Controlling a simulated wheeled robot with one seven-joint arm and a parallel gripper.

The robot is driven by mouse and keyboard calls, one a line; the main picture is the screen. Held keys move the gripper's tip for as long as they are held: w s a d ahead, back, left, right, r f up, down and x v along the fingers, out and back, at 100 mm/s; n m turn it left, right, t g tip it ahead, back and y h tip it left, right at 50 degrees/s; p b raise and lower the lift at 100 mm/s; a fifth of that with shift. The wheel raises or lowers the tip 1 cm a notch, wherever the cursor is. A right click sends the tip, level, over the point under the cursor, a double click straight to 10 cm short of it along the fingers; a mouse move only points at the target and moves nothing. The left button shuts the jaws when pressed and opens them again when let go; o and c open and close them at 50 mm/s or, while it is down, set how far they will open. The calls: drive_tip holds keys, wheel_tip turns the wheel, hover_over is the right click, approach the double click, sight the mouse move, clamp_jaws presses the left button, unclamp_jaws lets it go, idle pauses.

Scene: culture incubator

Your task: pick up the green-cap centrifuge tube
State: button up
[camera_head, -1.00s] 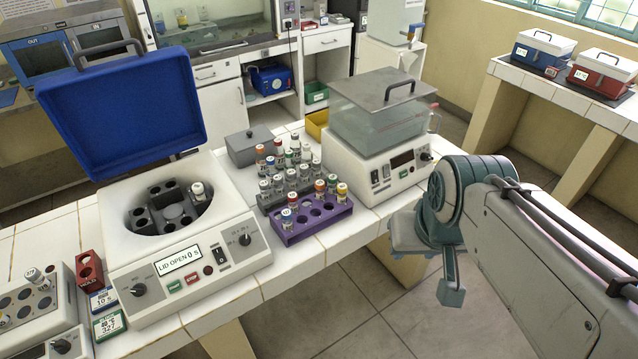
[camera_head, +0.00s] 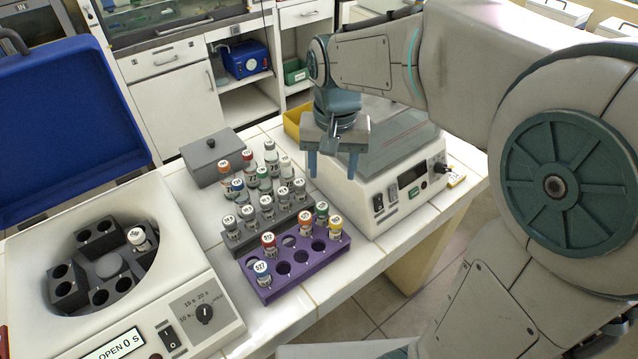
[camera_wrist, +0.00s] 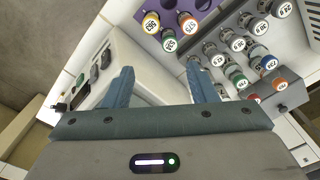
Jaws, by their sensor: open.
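A green-cap tube (camera_head: 321,209) stands upright in the purple rack (camera_head: 288,289), between an orange-cap and a yellow-cap tube. In the wrist view its cap (camera_wrist: 169,42) shows next to the yellow cap. Another green-cap tube (camera_head: 264,182) stands in the grey rack (camera_head: 240,248) behind; its cap also shows in the wrist view (camera_wrist: 240,81). My gripper (camera_head: 332,166) is open and empty, fingers pointing down, above the left part of the water bath, behind and above the purple rack. In the wrist view, the fingertips (camera_wrist: 160,69) are apart with nothing between them.
The water bath (camera_head: 385,190) stands right of the racks. The open centrifuge (camera_head: 190,290) is at the left, with one white-cap tube (camera_head: 139,240) in its rotor. A grey lidded box (camera_head: 212,160) stands behind the racks. The bench front edge is just before the purple rack.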

sight(322, 205)
drive_tip(key=f, duration=0.3)
drive_tip(key=w+a+f, duration=0.1)
drive_tip(key=f, duration=0.5)
drive_tip(key=shift+w+a+f, duration=0.1)
drive_tip(key=shift+w+a, duration=0.05)
drive_tip(key=shift+w, duration=0.25)
drive_tip(key=f, duration=0.5)
drive_tip(key=shift+s+a+f+p, duration=0.1)
drive_tip(key=shift+a+f+p, duration=0.1)
drive_tip(key=shift+f+p, duration=0.15)
drive_tip(key=shift+r, duration=0.1)
drive_tip(key=c, duration=1.1)
